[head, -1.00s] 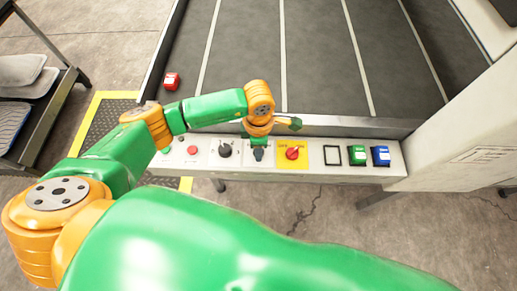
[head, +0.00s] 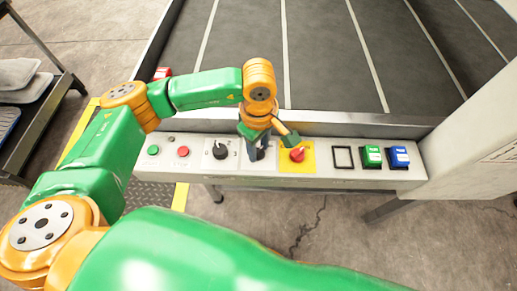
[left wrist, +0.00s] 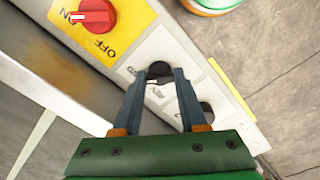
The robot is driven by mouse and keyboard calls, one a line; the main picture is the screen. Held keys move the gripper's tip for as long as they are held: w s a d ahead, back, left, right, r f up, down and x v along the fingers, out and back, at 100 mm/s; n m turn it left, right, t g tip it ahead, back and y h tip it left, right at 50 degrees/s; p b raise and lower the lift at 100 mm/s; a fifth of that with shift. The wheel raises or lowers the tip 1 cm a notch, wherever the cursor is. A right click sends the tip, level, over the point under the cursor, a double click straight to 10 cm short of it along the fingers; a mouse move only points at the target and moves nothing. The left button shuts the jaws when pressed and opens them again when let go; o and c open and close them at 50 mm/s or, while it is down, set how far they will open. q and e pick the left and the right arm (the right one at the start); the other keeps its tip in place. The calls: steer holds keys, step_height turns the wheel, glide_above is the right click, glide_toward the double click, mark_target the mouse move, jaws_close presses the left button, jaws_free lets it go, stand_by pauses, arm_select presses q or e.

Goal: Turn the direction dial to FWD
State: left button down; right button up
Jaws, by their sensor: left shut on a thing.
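My left gripper (head: 258,153) points down at the white control panel (head: 330,183), over a black dial right of another black dial (head: 220,149). In the left wrist view its two blue-grey fingers (left wrist: 160,75) are shut on the black dial (left wrist: 158,68), one on each side. A white pointer mark shows on this dial. The print beside it is too partial to read, so I cannot tell its setting. The second dark dial (left wrist: 207,107) is partly hidden behind a finger. My right gripper is not in view.
A red rotary switch (head: 297,154) on a yellow ON/OFF plate is close to the right. Green (head: 153,150) and red (head: 183,152) buttons are on the left. A conveyor belt (head: 300,60) lies behind.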

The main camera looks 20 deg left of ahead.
mark_target(259, 150)
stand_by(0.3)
arm_select(q)
steer(key=shift+c, duration=2.2)
jaws_free()
step_height(259, 150, up, 7)
steer(key=shift+r, duration=0.1)
